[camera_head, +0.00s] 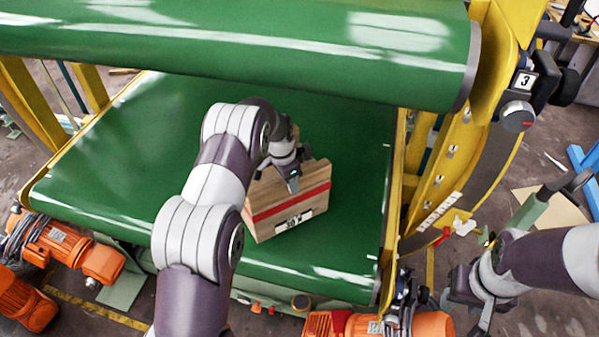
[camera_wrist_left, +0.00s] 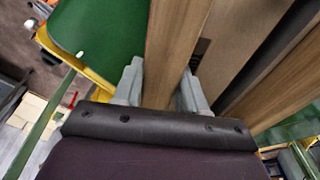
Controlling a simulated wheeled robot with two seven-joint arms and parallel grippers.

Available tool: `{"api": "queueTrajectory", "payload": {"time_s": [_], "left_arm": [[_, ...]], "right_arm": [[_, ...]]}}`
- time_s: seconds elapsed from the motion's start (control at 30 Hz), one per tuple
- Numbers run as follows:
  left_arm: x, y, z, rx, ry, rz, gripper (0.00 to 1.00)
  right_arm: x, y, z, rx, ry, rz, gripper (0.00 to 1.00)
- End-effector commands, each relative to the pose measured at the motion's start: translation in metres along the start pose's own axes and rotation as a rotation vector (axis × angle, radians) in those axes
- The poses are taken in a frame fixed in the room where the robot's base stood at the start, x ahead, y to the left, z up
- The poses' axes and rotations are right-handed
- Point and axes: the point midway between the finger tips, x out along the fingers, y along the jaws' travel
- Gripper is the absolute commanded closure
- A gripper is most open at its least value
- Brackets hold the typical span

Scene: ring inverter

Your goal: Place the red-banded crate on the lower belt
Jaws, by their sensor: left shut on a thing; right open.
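The wooden crate (camera_head: 289,228) has a red band and a small label on its front. In the head view it is at the lower green belt (camera_head: 130,190), right of the belt's middle and turned at an angle. I cannot tell whether its underside touches the belt. My left gripper (camera_head: 291,180) is shut on the crate's upper edge. In the left wrist view the left gripper (camera_wrist_left: 160,88) has one finger on each side of a wooden crate wall (camera_wrist_left: 176,45). My right gripper (camera_head: 483,315) is open and empty at the lower right, apart from the crate and outside the belt.
The upper green belt (camera_head: 230,55) crosses above the lower one. A yellow frame (camera_head: 460,150) with a numbered clamp and knob (camera_head: 517,117) stands on the right. Orange motors (camera_head: 75,248) sit at the front left. The lower belt is bare left of the crate.

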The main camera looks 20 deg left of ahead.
Motion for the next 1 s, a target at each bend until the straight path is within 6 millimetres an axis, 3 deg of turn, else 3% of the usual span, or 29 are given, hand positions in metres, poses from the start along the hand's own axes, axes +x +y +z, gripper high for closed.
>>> {"api": "queueTrajectory", "payload": {"time_s": [0.2, 0.47, 0.5, 0.57, 0.87, 1.0], "left_arm": [[0.026, 0.0, 0.003, 0.002, 0.002, -0.003, 1.0], [0.035, 0.0, 0.004, 0.002, 0.004, -0.005, 1.0], [0.039, 0.003, 0.007, 0.0, -0.003, 0.003, 0.49], [0.038, 0.003, 0.007, 0.0, -0.003, 0.003, 0.33], [0.036, 0.002, 0.006, 0.0, -0.001, 0.002, 0.33], [0.015, 0.002, 0.006, 0.001, 0.001, -0.002, 0.33]], "right_arm": [[-0.022, 0.0, -0.003, 0.0, 0.0, 0.0, 0.57], [-0.021, 0.0, -0.003, 0.0, 0.0, 0.0, 0.57], [-0.021, 0.0, -0.002, 0.0, 0.0, 0.0, 0.57], [-0.021, 0.0, -0.002, 0.0, 0.0, 0.0, 0.57], [-0.019, 0.0, -0.002, 0.0, 0.0, 0.0, 0.57], [-0.005, 0.0, -0.001, 0.0, 0.0, 0.0, 0.57]]}}
